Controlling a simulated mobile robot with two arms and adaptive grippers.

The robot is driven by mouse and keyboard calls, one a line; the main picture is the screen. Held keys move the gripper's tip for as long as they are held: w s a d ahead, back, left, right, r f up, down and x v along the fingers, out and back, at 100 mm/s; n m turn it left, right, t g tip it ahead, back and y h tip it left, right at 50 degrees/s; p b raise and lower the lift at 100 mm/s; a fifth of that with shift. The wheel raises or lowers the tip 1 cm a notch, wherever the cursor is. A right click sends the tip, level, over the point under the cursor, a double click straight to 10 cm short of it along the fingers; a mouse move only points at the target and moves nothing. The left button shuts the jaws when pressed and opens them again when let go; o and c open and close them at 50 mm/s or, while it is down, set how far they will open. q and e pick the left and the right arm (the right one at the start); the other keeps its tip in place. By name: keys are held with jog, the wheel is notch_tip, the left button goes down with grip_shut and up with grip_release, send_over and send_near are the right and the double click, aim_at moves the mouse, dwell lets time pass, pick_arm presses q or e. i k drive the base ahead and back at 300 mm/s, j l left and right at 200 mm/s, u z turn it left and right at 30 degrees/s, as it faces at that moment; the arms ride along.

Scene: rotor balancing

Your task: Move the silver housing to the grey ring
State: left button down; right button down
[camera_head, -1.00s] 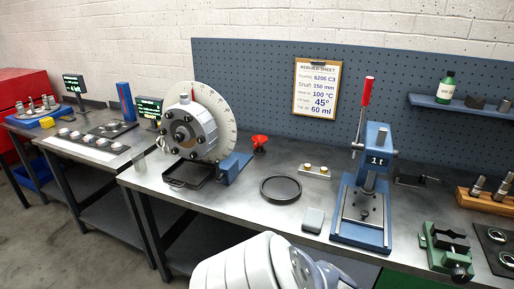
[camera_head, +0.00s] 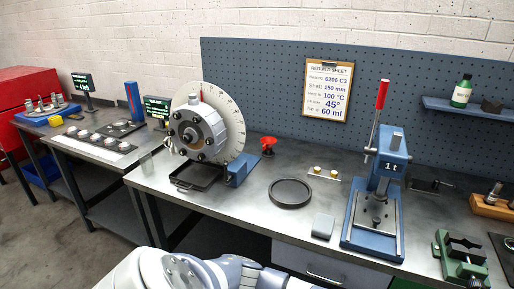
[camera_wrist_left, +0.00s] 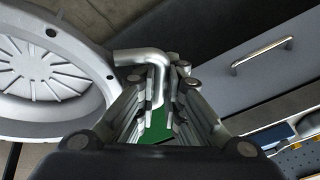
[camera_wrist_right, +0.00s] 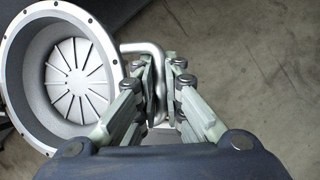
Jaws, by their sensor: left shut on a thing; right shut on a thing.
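The silver housing (camera_wrist_left: 50,70) is a deep round bowl with a flange and ribbed floor. It also fills the left of the right wrist view (camera_wrist_right: 70,85). My left gripper (camera_wrist_left: 162,88) is shut on one bent tube handle of the housing. My right gripper (camera_wrist_right: 160,75) is shut on another bent tube handle. The head view does not show the housing or either gripper's fingers. The grey ring (camera_head: 290,207) lies flat and empty on the bench, left of the blue press.
The blue press (camera_head: 345,225) with a red lever stands right of the ring. A round machine with a dial (camera_head: 233,115) and black tray (camera_head: 197,187) stand to the left. A drawer front (camera_head: 320,265) is below the bench edge.

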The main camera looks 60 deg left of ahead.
aim_at(290, 192)
jog(key=u, duration=0.95)
